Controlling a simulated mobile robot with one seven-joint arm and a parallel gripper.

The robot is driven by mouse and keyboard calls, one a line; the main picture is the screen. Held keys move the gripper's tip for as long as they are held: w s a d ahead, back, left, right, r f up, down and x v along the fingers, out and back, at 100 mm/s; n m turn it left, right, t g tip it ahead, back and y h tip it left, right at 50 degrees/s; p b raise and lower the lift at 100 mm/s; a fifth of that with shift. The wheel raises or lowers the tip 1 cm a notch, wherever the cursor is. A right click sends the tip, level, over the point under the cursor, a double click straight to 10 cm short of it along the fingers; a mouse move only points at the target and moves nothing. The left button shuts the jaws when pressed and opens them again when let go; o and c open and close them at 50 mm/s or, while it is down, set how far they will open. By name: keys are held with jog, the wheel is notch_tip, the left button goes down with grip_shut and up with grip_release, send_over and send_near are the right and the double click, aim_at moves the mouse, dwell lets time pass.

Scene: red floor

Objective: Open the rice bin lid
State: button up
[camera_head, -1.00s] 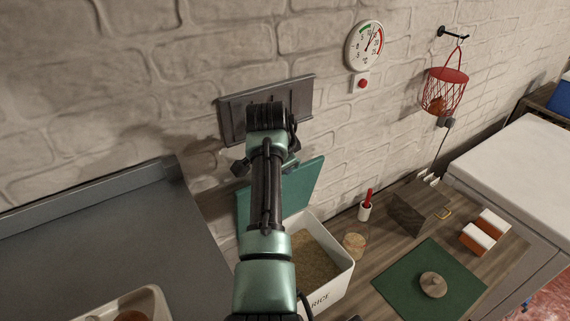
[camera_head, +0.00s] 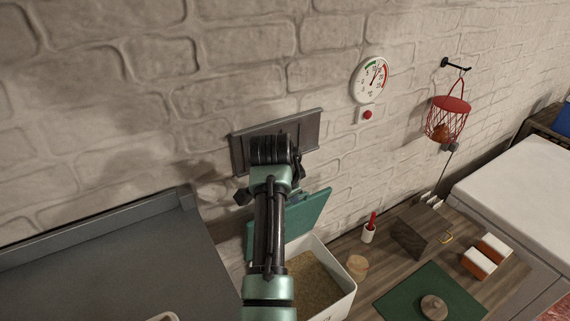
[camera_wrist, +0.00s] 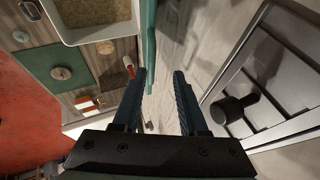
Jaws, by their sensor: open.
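The rice bin (camera_head: 345,290) is a white box holding brown grain, at the bottom centre of the head view. Its teal lid (camera_head: 312,213) stands raised at the wall side, so the bin's mouth is uncovered. In the wrist view the bin (camera_wrist: 72,37) is at the upper left and the lid (camera_wrist: 148,42) shows nearly edge-on. My gripper (camera_wrist: 160,82) is open, with two blue fingers apart and nothing held between them. Its left finger overlaps the lid's lower end in the picture; I cannot tell if they touch. My arm hides part of the bin and lid in the head view.
A grey wall panel (camera_head: 307,130) is behind my arm; the wrist view shows a slatted grey panel (camera_wrist: 285,85) with a black knob close on the right. A grey counter (camera_head: 110,275) is left. A green mat (camera_head: 400,300), wooden box (camera_head: 412,236) and red-handled item (camera_head: 369,230) are right.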

jog(key=p+v, duration=0.3)
jog(key=v, duration=0.5)
jog(key=shift+r+p, duration=0.15)
jog(key=shift+p, duration=0.15)
jog(key=shift+d, duration=0.1)
